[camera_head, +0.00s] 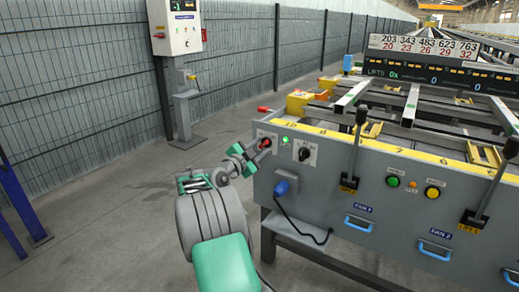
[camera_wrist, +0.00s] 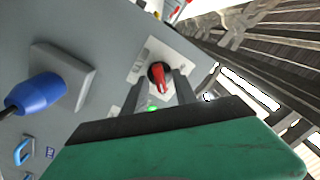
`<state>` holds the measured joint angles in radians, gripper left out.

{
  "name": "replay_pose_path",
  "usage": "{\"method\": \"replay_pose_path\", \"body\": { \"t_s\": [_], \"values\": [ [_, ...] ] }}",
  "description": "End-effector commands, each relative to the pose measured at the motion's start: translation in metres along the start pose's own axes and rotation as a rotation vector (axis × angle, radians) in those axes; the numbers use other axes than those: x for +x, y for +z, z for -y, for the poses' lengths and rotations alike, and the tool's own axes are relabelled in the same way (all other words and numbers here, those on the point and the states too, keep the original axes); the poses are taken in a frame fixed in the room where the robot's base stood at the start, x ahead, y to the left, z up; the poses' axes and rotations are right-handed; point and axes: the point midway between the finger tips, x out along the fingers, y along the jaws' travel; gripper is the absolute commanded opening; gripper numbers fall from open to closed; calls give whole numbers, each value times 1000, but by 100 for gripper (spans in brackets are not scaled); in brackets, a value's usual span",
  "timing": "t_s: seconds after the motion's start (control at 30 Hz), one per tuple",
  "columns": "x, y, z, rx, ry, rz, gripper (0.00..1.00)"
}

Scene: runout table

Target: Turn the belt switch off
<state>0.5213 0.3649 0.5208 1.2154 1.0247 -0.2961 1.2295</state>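A red-handled rotary switch on a white plate (camera_wrist: 138,68) sits at the left end of the grey panel. I take this red switch (camera_wrist: 158,74) to be the belt switch; its label is unreadable. In the wrist view its handle runs slightly tilted. My gripper (camera_wrist: 161,88) is open, with one dark finger on each side of the switch. Whether the fingers touch it, I cannot tell. In the head view my gripper (camera_head: 256,147) is at the panel's left end, partly covering the red switch (camera_head: 266,142). A lit green lamp (camera_head: 285,140) is beside it.
A black rotary knob (camera_head: 304,154) is just right of the lamp. A blue plug (camera_head: 283,187) with a cable is below. Levers (camera_head: 361,117) and green and yellow buttons (camera_head: 432,192) are further right.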

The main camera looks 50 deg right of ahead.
Motion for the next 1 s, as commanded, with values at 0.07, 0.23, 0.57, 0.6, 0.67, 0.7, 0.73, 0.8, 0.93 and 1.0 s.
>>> {"method": "replay_pose_path", "body": {
  "t_s": [0.07,0.23,0.57,0.6,0.67,0.7,0.73,0.8,0.93,1.0],
  "values": [
    [0,0,0,0,0,0,26],
    [0,0,0,0,0,0,13],
    [0,0,0,0,1,0,0],
    [0,0,0,0,1,0,0],
    [0,0,0,0,1,0,0],
    [0,0,0,0,1,0,0],
    [-4,0,0,-1,0,1,0],
    [-2,0,0,-2,1,1,0],
    [-1,0,0,-14,1,1,0],
    [0,0,0,-28,1,1,0]
  ]
}}
